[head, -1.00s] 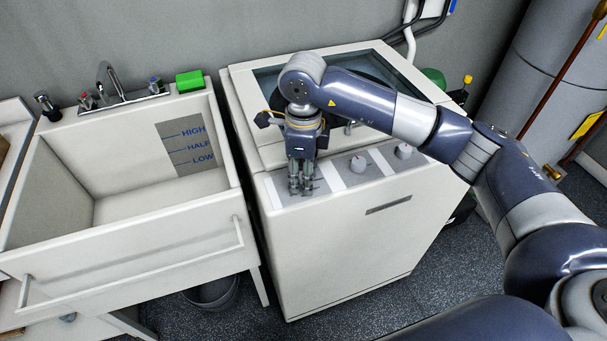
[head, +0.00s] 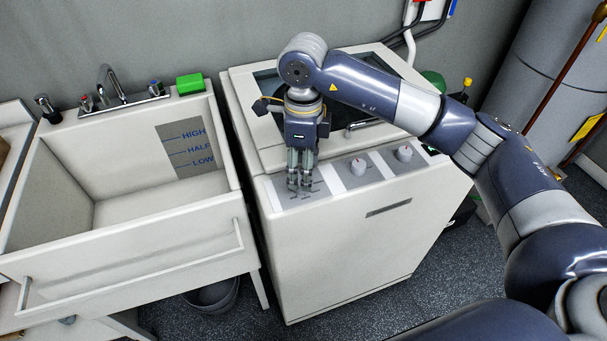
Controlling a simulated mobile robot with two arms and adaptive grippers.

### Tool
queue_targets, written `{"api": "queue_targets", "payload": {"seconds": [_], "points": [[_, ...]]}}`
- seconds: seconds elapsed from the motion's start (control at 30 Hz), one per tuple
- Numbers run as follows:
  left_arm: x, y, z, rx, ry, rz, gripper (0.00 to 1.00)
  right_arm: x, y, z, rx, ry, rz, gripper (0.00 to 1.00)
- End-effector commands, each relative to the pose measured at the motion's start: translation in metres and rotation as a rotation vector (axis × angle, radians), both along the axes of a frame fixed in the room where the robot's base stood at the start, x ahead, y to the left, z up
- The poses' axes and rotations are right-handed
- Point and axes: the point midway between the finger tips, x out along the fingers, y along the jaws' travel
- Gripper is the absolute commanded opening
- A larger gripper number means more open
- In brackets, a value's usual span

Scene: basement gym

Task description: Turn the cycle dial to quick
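The white washing machine (head: 345,245) has a control panel on its front top edge. Two round, pale dials show there: a middle dial (head: 358,167) and a right dial (head: 404,153), each on its own panel plate. My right gripper (head: 299,188) points down at the leftmost plate (head: 287,203), which has small dark markings. Its fingers are close together and cover the middle of that plate, so any dial there is hidden. I cannot tell whether the fingers touch or grip anything. My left gripper is not in view.
A white sink (head: 120,250) with a tap (head: 108,82) and a green block (head: 190,82) stands to the left. The washer's glass lid (head: 265,80) lies behind my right gripper. A grey bucket (head: 212,297) sits on the floor.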

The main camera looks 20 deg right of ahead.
Motion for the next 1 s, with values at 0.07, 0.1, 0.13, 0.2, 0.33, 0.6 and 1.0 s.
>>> {"api": "queue_targets", "payload": {"seconds": [0.07, 0.1, 0.13, 0.2, 0.33, 0.6, 1.0], "points": [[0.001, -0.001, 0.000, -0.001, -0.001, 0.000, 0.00, 0.001, 0.000, 0.020, 0.000, -0.006, 0.002, 0.54], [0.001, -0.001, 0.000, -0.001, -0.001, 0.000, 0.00, 0.001, 0.001, 0.029, 0.001, -0.007, 0.001, 0.54], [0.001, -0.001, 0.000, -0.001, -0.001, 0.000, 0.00, 0.001, 0.001, 0.035, 0.001, -0.005, 0.002, 0.54], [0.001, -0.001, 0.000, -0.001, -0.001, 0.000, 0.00, 0.001, 0.001, 0.049, 0.000, -0.006, 0.001, 0.54], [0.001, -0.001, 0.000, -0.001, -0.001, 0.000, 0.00, 0.001, 0.000, 0.070, 0.001, -0.005, 0.000, 0.54], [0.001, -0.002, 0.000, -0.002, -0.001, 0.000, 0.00, 0.000, 0.000, 0.086, 0.000, -0.001, 0.001, 0.54], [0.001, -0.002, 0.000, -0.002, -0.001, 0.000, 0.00, 0.000, 0.000, 0.086, 0.000, -0.001, 0.001, 0.54]]}}
